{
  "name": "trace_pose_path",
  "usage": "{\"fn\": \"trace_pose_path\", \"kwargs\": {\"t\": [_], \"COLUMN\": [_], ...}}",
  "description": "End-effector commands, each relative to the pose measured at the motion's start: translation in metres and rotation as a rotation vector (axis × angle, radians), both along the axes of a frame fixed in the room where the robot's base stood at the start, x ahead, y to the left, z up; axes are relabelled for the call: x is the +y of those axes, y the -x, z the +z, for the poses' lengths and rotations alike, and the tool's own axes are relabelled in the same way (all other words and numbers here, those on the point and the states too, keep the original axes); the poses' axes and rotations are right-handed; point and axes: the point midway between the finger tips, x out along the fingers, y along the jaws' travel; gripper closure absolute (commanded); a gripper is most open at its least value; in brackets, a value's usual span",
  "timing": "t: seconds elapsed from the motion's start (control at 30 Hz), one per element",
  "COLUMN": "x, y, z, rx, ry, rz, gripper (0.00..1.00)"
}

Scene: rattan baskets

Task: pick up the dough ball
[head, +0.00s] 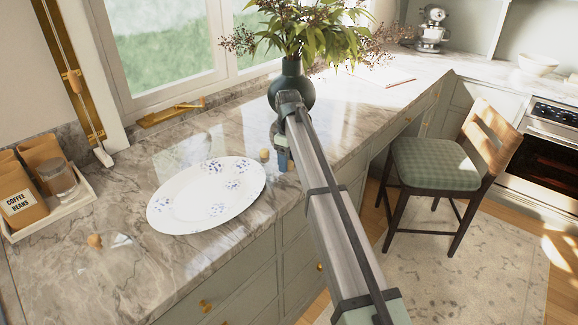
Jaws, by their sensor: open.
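A small pale yellow-tan lump (264,155), which looks like the dough ball, sits on the marble counter (330,150) just right of the far edge of a plate. It is too small to make out its exact shape. My gripper (282,160) points down close to the right of the lump, partly hidden by my arm. It is open, and I see nothing held in it. I cannot tell whether a finger touches the lump.
A white plate with blue flowers (205,198) lies left of my gripper. A dark vase (302,80) with leafy stems stands behind my arm. A small orange-brown object (95,241) and a tray of canisters (50,217) are at left. A stool (440,165) stands at right.

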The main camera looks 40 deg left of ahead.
Motion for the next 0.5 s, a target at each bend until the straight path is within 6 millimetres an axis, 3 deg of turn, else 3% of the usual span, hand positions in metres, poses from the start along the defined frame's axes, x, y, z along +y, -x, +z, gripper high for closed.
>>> {"fn": "trace_pose_path", "kwargs": {"t": [0.17,0.5], "x": [0.0001,0.0001], "y": [-0.0001,-0.0001], "z": [0.0004,0.0007], "rx": [0.000,0.000], "ry": [0.000,0.000], "rz": [0.000,0.000], "gripper": [0.36,0.68]}}
